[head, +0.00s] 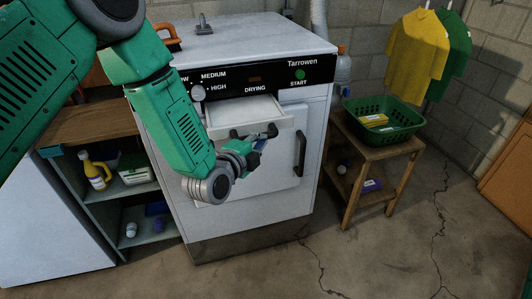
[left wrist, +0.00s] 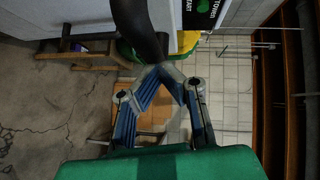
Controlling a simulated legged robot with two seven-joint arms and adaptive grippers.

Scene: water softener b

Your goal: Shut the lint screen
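The lint screen (head: 246,118) is a white drawer-like tray pulled out from the slot under the dryer's control panel. A black handle (head: 270,130) shows at its front, partly hidden behind my left gripper. My left gripper (head: 262,143) is just in front of the tray's front edge. A dark curved bar (left wrist: 140,28), probably the handle, is just beyond the tips. I cannot tell whether they touch. My right gripper is not in view.
The white dryer (head: 240,215) has a closed door with a black handle (head: 300,155). A wooden stand (head: 372,150) with a green basket (head: 400,133) is to the right. A shelf (head: 95,130) with bottles is to the left. The floor in front is clear.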

